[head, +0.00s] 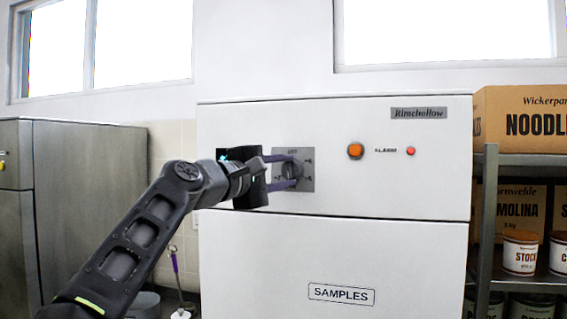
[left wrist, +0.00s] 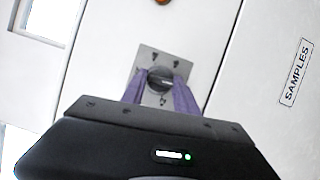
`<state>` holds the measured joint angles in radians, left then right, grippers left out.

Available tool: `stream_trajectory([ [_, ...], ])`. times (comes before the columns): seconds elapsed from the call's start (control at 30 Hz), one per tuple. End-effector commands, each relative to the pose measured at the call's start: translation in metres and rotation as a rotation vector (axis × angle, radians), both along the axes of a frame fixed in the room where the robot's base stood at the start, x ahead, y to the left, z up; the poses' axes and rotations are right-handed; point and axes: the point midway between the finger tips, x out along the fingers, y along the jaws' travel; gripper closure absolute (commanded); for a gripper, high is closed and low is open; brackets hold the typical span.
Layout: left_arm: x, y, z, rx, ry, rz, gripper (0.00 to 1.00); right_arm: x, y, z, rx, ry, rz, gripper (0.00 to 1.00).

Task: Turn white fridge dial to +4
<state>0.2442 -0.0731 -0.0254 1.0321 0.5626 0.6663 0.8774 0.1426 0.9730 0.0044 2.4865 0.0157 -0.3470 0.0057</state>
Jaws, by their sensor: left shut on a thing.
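The white fridge (head: 400,262) stands straight ahead, with its control panel across the top. The dark round dial (head: 292,170) sits on a grey plate with small marks that are too small to read. My left gripper (head: 290,171) reaches in from the left, and its purple fingers are shut on the dial from either side. In the left wrist view the dial (left wrist: 159,79) sits between the two fingertips, and the grey plate looks tilted. The dial's exact setting cannot be read. My right gripper is not in view.
An orange round button (head: 355,151) and a small red light (head: 410,151) are right of the dial. A metal shelf with a noodle box (head: 522,122) and jars stands on the right. A steel cabinet (head: 75,190) stands on the left.

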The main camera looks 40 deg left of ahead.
Motion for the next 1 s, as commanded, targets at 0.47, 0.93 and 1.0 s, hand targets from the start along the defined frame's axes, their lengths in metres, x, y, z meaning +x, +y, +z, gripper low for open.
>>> stream_trajectory([
  [0.47, 0.0004, -0.0006, 0.0000, 0.114, 0.041, -0.002, 1.00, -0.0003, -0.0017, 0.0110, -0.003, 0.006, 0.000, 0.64],
  [0.93, 0.0004, -0.0004, 0.0000, 0.113, 0.041, -0.001, 0.48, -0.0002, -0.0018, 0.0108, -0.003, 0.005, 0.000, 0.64],
  [1.0, 0.0003, -0.0003, 0.0001, 0.112, 0.040, -0.001, 0.44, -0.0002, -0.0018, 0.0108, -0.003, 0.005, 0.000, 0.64],
])
